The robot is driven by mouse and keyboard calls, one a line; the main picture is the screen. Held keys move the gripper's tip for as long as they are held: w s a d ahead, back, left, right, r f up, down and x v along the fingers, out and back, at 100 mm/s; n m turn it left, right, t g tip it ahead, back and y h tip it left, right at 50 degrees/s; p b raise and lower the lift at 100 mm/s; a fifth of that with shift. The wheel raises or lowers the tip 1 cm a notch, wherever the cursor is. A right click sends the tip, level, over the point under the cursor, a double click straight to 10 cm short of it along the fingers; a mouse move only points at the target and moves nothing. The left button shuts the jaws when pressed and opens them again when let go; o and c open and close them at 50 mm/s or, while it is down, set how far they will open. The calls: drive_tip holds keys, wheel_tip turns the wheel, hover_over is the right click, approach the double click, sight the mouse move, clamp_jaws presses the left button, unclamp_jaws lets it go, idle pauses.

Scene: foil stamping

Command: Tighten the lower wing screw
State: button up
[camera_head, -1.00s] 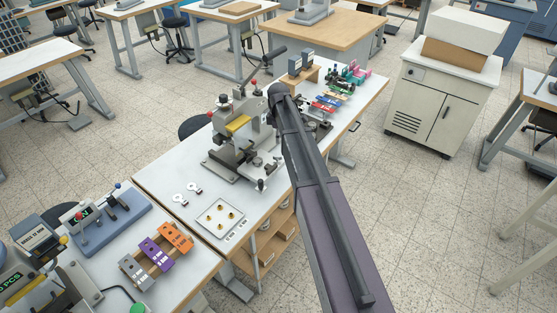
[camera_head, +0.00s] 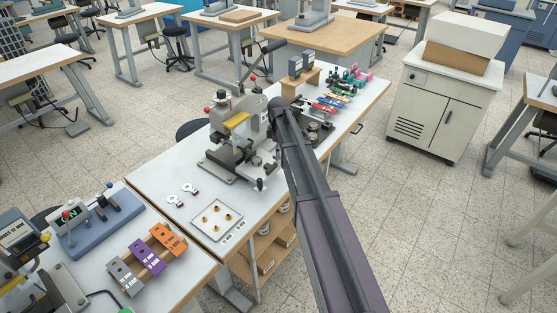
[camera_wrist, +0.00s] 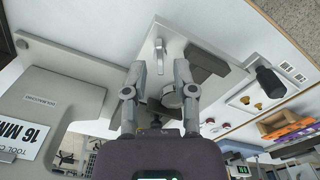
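A small pale upright piece (camera_wrist: 160,48), possibly the lower wing screw, shows in line with this gap. I cannot tell its depth from the fingertips, and no finger visibly touches it. A rounded grey metal part shows between the fingers lower down. In the head view my gripper is hidden.
A dark-knobbed handle (camera_wrist: 270,80) sticks out right of my fingers. A tray with small brass pieces (camera_head: 238,211) lies on the bench in front of the press. Coloured clamps (camera_head: 325,106) lie behind my arm.

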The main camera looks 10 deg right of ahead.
drive_tip(key=shift+f+b, duration=1)
drive_tip(key=shift+f, duration=0.35)
clamp_jaws()
